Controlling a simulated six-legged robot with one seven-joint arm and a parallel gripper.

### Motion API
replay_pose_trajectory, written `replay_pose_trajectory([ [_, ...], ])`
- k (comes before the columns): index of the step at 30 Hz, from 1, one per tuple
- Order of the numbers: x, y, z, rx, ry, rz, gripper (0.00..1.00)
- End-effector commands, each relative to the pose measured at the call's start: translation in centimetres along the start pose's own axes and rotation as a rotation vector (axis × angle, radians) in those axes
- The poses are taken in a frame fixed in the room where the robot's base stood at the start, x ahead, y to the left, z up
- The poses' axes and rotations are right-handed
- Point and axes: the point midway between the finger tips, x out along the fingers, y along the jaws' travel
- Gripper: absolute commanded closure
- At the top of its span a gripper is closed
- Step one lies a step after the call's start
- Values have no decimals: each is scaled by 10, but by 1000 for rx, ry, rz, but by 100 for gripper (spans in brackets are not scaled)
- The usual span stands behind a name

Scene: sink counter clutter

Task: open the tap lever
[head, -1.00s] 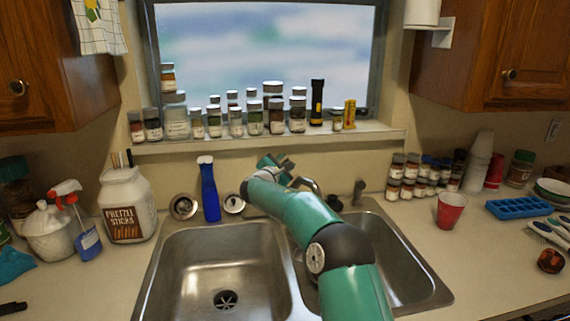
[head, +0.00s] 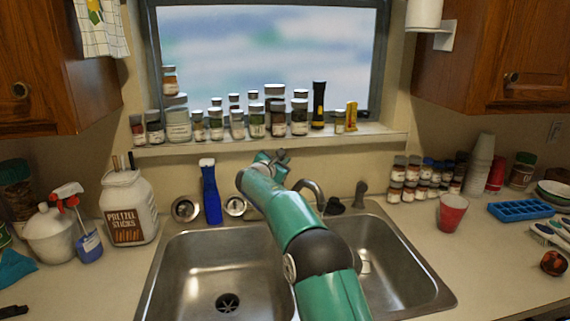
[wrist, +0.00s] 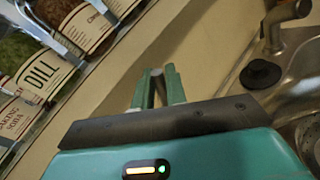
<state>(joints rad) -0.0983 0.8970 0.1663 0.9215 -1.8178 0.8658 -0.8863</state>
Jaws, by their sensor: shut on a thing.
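My gripper (head: 268,158) is above the back of the sink, in front of the wall below the window sill. In the wrist view its two fingers (wrist: 159,88) are closed around a narrow grey piece (wrist: 160,86), which looks like the tap lever. Only part of this piece shows between the fingers. The curved metal tap spout (head: 312,188) stands to the right of my forearm in the head view. My arm hides the base of the tap.
A double steel sink (head: 215,275) lies below my arm. Spice jars (head: 257,118) line the sill close to my gripper. A black stopper (head: 335,207) and a short fixture (head: 360,192) are at right.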

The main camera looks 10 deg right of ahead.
Motion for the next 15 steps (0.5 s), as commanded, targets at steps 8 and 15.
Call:
replay_pose_trajectory([
  [8,1,10,-2,-106,25,-13,100],
  [15,0,10,-2,-113,26,-14,100],
])
